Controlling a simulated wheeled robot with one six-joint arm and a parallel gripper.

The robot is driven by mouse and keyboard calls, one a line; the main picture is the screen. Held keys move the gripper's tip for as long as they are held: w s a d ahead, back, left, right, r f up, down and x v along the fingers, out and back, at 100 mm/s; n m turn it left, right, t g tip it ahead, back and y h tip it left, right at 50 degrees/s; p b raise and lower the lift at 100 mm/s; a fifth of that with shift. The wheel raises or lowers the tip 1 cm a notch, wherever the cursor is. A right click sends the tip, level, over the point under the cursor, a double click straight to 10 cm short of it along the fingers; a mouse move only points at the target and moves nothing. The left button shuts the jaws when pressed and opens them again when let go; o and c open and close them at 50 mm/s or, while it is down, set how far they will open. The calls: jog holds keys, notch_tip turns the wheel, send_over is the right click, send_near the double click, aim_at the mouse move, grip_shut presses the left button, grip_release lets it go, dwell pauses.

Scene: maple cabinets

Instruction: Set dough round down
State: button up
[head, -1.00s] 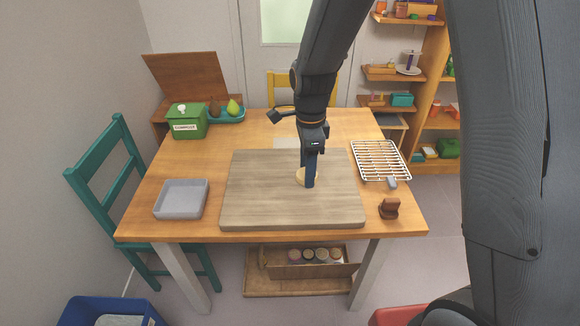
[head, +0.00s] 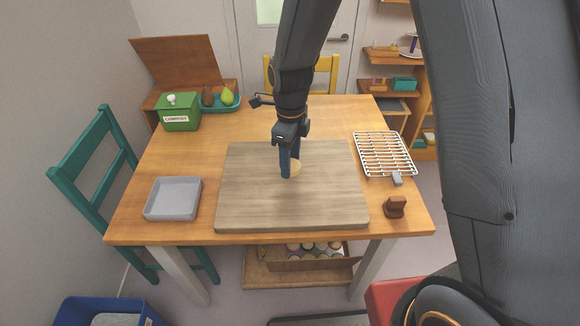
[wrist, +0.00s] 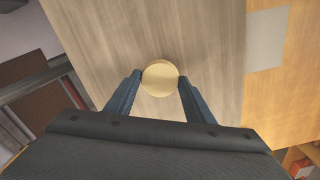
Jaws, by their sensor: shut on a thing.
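The dough round (head: 296,167) is a pale, flat yellow disc over the far middle of the wooden board (head: 250,205). It also shows in the wrist view (wrist: 160,79), between the two blue fingertips. My gripper (head: 290,169) points down and is shut on the dough round; it shows in the wrist view (wrist: 160,77) with a finger at each side of the disc. In the head view the fingers hide part of the disc's left side. I cannot tell whether its underside touches the board.
A grey tray (head: 173,198) stands left of the board. A green compost box (head: 180,112) stands at the back left. Most of the board's front is bare.

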jog(key=shift+f, duration=1.6)
jog(key=shift+f, duration=0.15)
jog(key=o, duration=1)
notch_tip(320, 180, up, 12)
jog(key=shift+r+b, duration=0.2)
jog(key=shift+b, duration=0.65)
jog(key=s+d+n, duration=0.5)
jog(key=n, duration=0.2)
jog(key=s+d+n, duration=0.5)
jog(key=n, duration=0.3)
jog(key=s+d+n, duration=0.5)
jog(key=n, duration=0.3)
jog(key=shift+s+f+t, duration=0.2)
jog(key=shift+f+t, duration=0.1)
